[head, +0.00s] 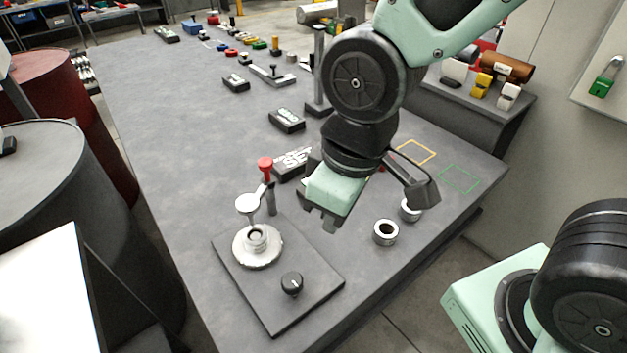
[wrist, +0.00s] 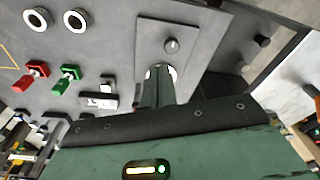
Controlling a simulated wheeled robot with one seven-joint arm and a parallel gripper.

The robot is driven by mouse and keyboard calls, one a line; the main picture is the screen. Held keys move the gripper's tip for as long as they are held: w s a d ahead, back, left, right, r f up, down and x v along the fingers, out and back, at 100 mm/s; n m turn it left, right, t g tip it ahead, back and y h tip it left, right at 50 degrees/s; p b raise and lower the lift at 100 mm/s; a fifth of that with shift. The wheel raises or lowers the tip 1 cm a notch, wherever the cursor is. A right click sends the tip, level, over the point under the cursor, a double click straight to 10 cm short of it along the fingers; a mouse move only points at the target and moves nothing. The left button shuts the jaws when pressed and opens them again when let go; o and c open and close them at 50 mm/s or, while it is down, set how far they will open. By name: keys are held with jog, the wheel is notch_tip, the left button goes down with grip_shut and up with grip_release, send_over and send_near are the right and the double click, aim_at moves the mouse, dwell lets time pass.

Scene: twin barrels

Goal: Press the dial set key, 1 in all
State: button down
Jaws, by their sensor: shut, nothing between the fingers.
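My gripper (head: 332,222) is shut and empty. It hangs over the right part of the grey bench, above and to the right of a dark base plate (head: 262,297). The plate carries a round silver fitting (head: 258,246) and a black knob (head: 291,284) with a white mark; the knob also shows in the wrist view (wrist: 172,45). A dark block with white markings (head: 291,163) lies behind the gripper, partly hidden. I cannot tell which part is the dial set key. In the wrist view my fingers (wrist: 158,84) partly cover the silver fitting.
A red-knobbed lever (head: 265,165) rises behind the fitting. Two metal rings (head: 385,232) stand to the right. Red (wrist: 33,75) and green (wrist: 67,79) parts show in the wrist view. The bench's left middle is clear.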

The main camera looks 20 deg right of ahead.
jog(key=w+d+f+n+t+y, duration=0.1)
jog(key=w+d+f+n+t, duration=0.2)
jog(key=w, duration=1.1)
jog(key=w+d+f+n+t+y+p, duration=0.1)
jog(key=w+f, duration=0.5)
jog(key=w, duration=0.7)
jog(key=shift+w+d+n+t+y, duration=0.35)
jog(key=shift+d+n+t+y, duration=0.45)
jog(key=shift+d+n+t, duration=0.75)
jog(key=shift+d+f, duration=0.1)
notch_tip(320, 180, down, 9)
jog(key=b, duration=0.7)
jog(key=shift+r, duration=0.2)
jog(key=shift+f, duration=0.1)
jog(key=shift+f+b, duration=0.3)
jog(key=shift+b, duration=0.05)
